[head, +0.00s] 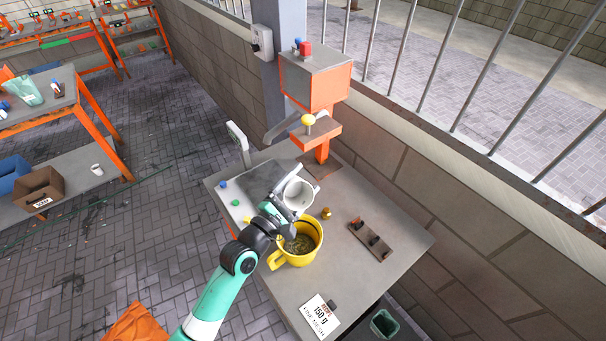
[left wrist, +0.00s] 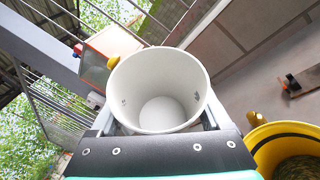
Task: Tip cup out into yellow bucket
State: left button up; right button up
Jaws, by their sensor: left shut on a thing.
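The white cup (head: 300,190) is held in my left gripper (head: 287,205), which is shut on it. It is just behind the yellow bucket, and its mouth shows to the head view. In the left wrist view the cup (left wrist: 160,85) opens toward the camera; its inside looks bare apart from a few small dark specks on the wall. The yellow bucket (head: 312,256) stands on the grey bench with greyish-brown loose material inside. Its rim also shows at the right of the left wrist view (left wrist: 262,138). My right gripper is in neither view.
An orange press (head: 315,85) with a yellow knob stands at the bench's back. A scale (head: 235,195) is left of the cup. A brass weight (head: 326,213), a dark holder (head: 370,241) and a "150 g" card (head: 320,315) lie to the right and front.

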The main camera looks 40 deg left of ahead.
pick_arm(q)
jog(key=a+r+n+g+p, duration=0.1)
jog(key=n+p, duration=0.1)
jog(key=p, duration=0.3)
jog(key=w+r+n+g+h+p, duration=0.1)
jog(key=r+n+g+p, duration=0.1)
jog(key=p, duration=0.4)
jog(key=a+r+n+g+h+p, duration=0.1)
jog(key=n+g+p, duration=0.1)
jog(key=p, duration=0.4)
jog(key=shift+w+a+r+n, duration=0.2)
jog(key=shift+a+n, duration=0.1)
jog(key=shift+n, duration=0.2)
jog(key=shift+a+g+h+p, duration=0.1)
jog(key=shift+g+h+p, duration=0.2)
jog(key=shift+p, duration=0.1)
jog(key=shift+a+f+n+p, duration=0.1)
jog(key=shift+f+n+p, duration=0.25)
jog(key=shift+n, duration=0.15)
jog(key=shift+w, duration=0.1)
